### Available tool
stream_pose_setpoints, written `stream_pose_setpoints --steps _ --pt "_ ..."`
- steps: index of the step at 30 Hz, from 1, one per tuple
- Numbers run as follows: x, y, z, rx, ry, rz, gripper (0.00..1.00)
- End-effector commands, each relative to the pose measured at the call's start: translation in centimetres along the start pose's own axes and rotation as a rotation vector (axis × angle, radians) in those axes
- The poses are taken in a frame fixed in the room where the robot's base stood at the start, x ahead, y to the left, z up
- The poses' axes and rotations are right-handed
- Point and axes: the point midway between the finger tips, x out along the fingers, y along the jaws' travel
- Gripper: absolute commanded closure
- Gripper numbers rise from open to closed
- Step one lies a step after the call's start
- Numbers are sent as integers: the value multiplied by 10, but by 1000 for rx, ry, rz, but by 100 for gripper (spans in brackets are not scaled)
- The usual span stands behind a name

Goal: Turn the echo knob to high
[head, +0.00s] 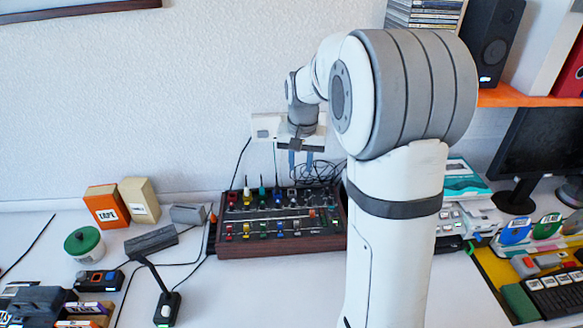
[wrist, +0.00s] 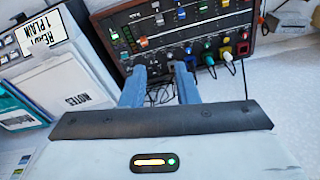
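The mixer (head: 282,243), a dark panel in a brown wooden case, stands on the desk against the wall. It carries rows of coloured knobs, plugs and sliders. No label reads clearly enough to tell which one is the echo knob or how it is set. My gripper (head: 301,160) hangs above the mixer's back edge, fingers pointing down. In the wrist view the two blue-grey fingers (wrist: 160,80) are apart with nothing between them. The mixer panel (wrist: 128,32) shows beyond the fingertips, seen from its back side, with coloured plugs (wrist: 225,53) to the right.
Black cables (head: 318,172) loop behind the mixer, close to my gripper. A wall socket (head: 266,127) is behind it. An orange box (head: 106,206), a green-lidded jar (head: 83,242) and a small black microphone stand (head: 167,306) are on the left. The desk before the mixer is clear.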

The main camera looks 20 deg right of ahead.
Motion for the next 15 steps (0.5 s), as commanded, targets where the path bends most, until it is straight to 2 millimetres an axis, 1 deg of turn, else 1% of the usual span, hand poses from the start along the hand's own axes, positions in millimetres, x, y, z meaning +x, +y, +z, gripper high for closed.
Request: stream_pose_setpoints --steps 1,3,5,6,10,12,15 --pt "17 1 -21 35 -16 6 72" --pt "38 1 -47 82 -33 13 72" --pt "58 3 -68 124 -46 19 72" --pt "72 5 -82 150 -54 23 72" --pt "116 11 -116 228 -78 34 72" --pt "136 15 -129 262 -88 40 72" --pt "158 19 -141 297 -97 45 72"
